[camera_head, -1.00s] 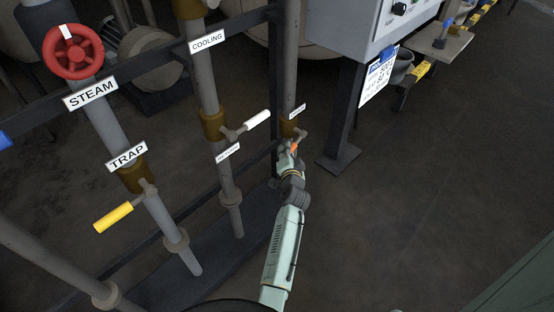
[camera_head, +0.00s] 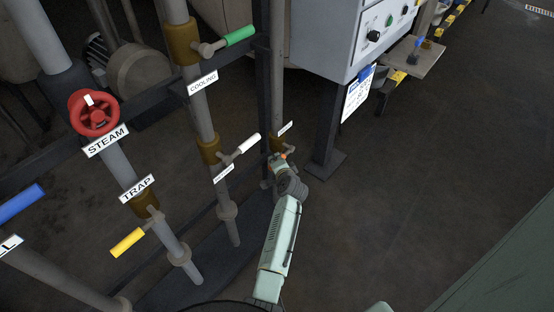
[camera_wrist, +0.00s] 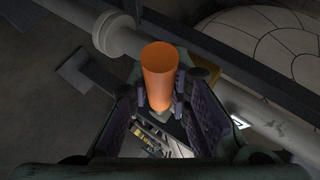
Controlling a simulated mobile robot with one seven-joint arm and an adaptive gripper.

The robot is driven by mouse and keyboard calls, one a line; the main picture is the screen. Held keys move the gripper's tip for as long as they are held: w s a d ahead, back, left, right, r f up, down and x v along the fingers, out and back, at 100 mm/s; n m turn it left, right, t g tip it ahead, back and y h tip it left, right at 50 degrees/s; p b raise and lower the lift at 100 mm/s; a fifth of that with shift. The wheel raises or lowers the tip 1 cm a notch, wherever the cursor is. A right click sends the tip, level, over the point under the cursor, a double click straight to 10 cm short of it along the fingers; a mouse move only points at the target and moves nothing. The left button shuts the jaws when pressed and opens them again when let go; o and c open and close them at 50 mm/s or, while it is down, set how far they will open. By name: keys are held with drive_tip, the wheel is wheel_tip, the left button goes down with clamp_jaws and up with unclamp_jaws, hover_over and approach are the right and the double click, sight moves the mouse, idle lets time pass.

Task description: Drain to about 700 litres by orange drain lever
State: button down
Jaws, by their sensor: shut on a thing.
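The orange drain lever (camera_wrist: 160,72) stands between my gripper's two dark padded fingers in the wrist view. My gripper (camera_wrist: 165,108) is shut on it, with the orange end sticking out past the fingers. In the head view only a small orange bit of the lever (camera_head: 284,156) shows at my gripper (camera_head: 280,163), beside the brown valve body (camera_head: 277,143) on the rightmost pipe. The small label (camera_head: 286,127) above that valve is too slanted to read. No litre reading is legible.
Left of the drain pipe are a white lever (camera_head: 249,143), a green lever (camera_head: 239,35), a yellow lever (camera_head: 127,243), a blue lever (camera_head: 20,203) and a red steam wheel (camera_head: 94,113). A grey control box (camera_head: 345,35) stands on a dark post (camera_head: 325,125).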

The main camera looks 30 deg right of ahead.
drive_tip(key=shift+w+r, duration=0.1)
drive_tip(key=shift+r, duration=0.15)
drive_tip(key=c, duration=1.5)
unclamp_jaws()
drive_tip(key=shift+f, duration=0.15)
drive_tip(key=shift+o, duration=0.2)
drive_tip(key=v, duration=1.2)
